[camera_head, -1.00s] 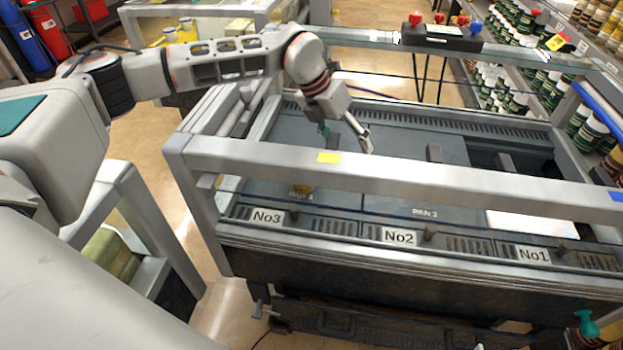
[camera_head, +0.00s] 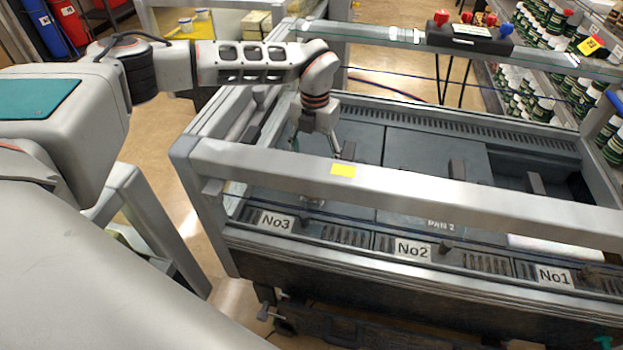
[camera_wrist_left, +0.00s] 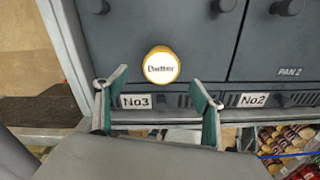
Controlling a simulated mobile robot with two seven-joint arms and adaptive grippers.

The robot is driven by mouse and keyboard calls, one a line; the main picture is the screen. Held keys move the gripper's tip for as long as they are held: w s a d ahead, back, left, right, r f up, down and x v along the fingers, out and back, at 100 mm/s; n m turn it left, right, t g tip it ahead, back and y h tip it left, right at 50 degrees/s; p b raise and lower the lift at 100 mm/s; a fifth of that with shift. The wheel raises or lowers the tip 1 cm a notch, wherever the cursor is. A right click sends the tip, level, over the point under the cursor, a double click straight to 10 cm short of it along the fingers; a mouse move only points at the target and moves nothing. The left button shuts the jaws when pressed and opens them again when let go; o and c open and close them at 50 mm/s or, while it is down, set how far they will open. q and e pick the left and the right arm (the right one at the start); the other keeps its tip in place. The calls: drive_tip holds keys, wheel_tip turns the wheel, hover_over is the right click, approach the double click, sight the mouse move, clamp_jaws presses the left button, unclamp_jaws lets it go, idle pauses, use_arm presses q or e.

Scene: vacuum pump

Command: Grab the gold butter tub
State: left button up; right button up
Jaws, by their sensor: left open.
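The gold butter tub (camera_wrist_left: 161,66) shows in the left wrist view as a round white lid reading "Butter" with a gold rim. It sits on the dark panel just above the No3 label. My left gripper (camera_wrist_left: 158,84) is open and empty. Its two green-padded fingers stand apart on either side of the tub's near side in the picture, and I see no contact. In the head view my left gripper (camera_head: 315,147) is over the left part of the bench, behind the front rail. I cannot make out the tub clearly there. My right gripper is not in view.
A thick grey front rail (camera_head: 420,187) with a yellow sticker crosses before the panels. Labels No3 (camera_head: 276,221), No2 (camera_head: 412,250) and No1 (camera_head: 554,275) line the front edge. Small dark knobs stand on the panels. A rear rail carries a black box (camera_head: 470,33).

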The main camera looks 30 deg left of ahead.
use_arm(q)
drive_tip(key=shift+s+d+f, duration=0.1)
drive_tip(key=shift+d+f, duration=0.1)
drive_tip(key=shift+f, duration=1)
wheel_tip(320, 180, down, 5)
drive_tip(key=shift+b, duration=0.3)
drive_tip(key=shift+r, duration=0.1)
drive_tip(key=c, duration=1.4)
